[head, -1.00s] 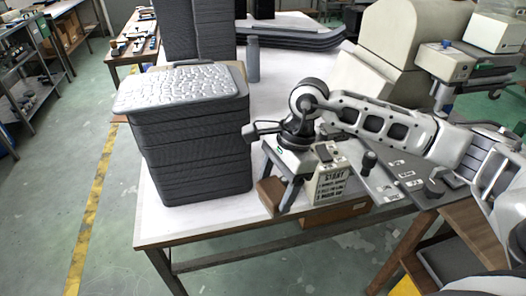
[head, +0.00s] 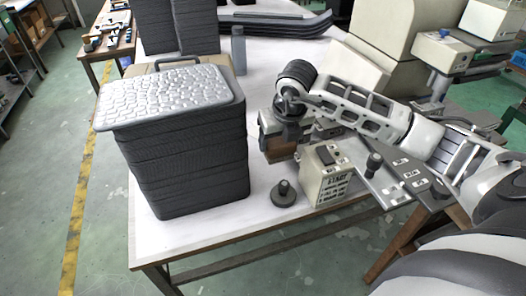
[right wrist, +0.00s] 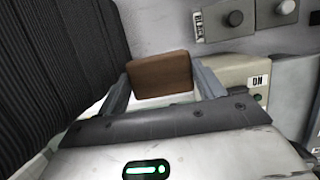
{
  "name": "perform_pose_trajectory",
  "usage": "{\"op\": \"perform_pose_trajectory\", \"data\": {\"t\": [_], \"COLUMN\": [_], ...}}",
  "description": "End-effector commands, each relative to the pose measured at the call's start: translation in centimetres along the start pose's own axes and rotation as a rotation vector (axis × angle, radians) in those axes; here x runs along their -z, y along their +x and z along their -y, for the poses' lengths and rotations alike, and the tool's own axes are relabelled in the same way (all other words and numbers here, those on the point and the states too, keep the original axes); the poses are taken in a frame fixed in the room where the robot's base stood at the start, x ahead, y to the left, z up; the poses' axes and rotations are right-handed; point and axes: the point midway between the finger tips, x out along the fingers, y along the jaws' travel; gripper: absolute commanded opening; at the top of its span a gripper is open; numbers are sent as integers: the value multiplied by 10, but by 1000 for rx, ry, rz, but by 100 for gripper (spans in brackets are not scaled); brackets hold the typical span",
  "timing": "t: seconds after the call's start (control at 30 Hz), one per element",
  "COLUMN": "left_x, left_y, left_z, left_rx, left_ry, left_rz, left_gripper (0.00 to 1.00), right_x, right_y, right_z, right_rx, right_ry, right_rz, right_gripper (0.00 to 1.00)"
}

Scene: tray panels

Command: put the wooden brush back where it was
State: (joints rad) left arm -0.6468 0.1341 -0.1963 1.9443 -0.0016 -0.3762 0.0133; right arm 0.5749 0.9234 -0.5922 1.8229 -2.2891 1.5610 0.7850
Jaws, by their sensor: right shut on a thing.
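The wooden brush (head: 281,149) shows as a brown block below my right gripper (head: 284,142) in the head view, over the table beside the beige START box. In the right wrist view the brown block (right wrist: 160,74) sits between the two fingers of my right gripper (right wrist: 160,82), which is shut on it. Any bristles are hidden. I cannot tell whether its underside touches anything. My left gripper is out of view.
A tall stack of dark trays (head: 190,165) with a bumpy light top stands left of the gripper. The START box (head: 325,175) and a dark round knobbed piece (head: 284,194) stand in front. A grey panel (head: 400,180) lies right. White table (head: 170,230) is bare along the front left.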

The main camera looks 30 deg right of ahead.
Motion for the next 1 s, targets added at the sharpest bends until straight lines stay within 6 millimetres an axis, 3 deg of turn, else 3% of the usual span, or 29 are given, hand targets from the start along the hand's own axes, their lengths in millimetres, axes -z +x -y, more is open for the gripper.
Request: {"op": "perform_pose_trajectory", "data": {"t": [0.03, 0.17, 0.2, 0.33, 0.67, 0.83, 1.0], "left_x": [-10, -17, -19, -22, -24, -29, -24], "left_y": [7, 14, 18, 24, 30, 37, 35], "left_z": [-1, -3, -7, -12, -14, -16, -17], "left_rx": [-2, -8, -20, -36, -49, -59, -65], "left_ry": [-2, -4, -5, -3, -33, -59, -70], "left_rz": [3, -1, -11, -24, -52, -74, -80], "left_gripper": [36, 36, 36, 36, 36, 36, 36], "right_x": [-11, -36, -37, -48, -62, -53, -54], "right_y": [15, 40, 55, 81, 105, 130, 130], "right_z": [-3, -6, -6, -8, -9, -9, -9], "right_rx": [-4, -5, -3, -3, -3, -3, -2], "right_ry": [5, 2, 1, -1, -3, -4, -4], "right_rz": [3, 1, 0, 1, 0, -1, 1], "right_gripper": [46, 46, 46, 46, 46, 46, 46]}}
